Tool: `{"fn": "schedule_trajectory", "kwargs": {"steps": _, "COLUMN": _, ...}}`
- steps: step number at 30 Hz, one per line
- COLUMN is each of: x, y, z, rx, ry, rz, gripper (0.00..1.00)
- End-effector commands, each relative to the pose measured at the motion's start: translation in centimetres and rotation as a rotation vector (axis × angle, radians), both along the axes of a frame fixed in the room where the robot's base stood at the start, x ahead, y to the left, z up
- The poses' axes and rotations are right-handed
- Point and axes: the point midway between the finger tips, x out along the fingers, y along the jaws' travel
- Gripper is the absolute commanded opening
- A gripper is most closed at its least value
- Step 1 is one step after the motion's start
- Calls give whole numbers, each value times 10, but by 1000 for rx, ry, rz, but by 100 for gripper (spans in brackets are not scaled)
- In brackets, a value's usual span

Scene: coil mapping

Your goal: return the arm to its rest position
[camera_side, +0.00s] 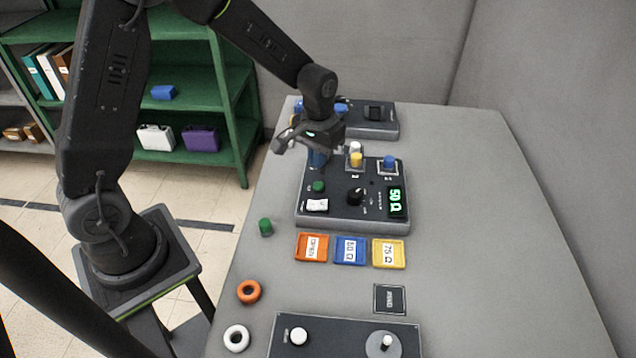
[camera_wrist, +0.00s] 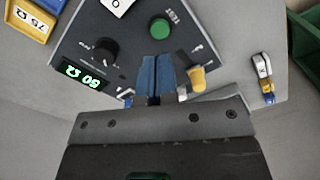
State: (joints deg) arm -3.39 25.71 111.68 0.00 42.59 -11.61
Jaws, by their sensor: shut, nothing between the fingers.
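My gripper (camera_side: 318,158) hangs over the back left part of the dark test panel (camera_side: 335,215). In the wrist view, its two blue fingertips (camera_wrist: 156,68) are together with nothing held between them. They point toward the panel near the green TEST button (camera_wrist: 160,28). I cannot tell the exact gap between the fingertips and the panel surface. My arm reaches out from its base at the left, over the table.
The panel carries a yellow-topped part (camera_side: 356,160), a blue-topped part (camera_side: 390,161), a black knob (camera_side: 355,196) and a lit 50 Ω display (camera_side: 396,202). Orange (camera_side: 311,248), blue (camera_side: 350,251) and yellow (camera_side: 389,254) trays lie in front. The table's right side is clear.

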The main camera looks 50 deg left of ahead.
Motion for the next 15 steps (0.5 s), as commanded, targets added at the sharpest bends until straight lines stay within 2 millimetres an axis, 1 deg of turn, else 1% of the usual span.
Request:
{"fn": "schedule_trajectory", "kwargs": {"steps": 5, "x": 0, "y": 0, "z": 1, "rx": 1, "ry": -2, "rz": -1, "gripper": 0}}
{"fn": "schedule_trajectory", "kwargs": {"steps": 8, "x": -4, "y": -1, "z": 14, "rx": 2, "ry": -21, "rz": -10, "gripper": 0}}
{"fn": "schedule_trajectory", "kwargs": {"steps": 11, "x": -15, "y": -4, "z": 42, "rx": 5, "ry": -64, "rz": -31, "gripper": 0}}
{"fn": "schedule_trajectory", "kwargs": {"steps": 14, "x": -34, "y": -7, "z": 77, "rx": 9, "ry": -124, "rz": -60, "gripper": 0}}
{"fn": "schedule_trajectory", "kwargs": {"steps": 15, "x": -43, "y": -9, "z": 91, "rx": 12, "ry": -149, "rz": -74, "gripper": 0}}
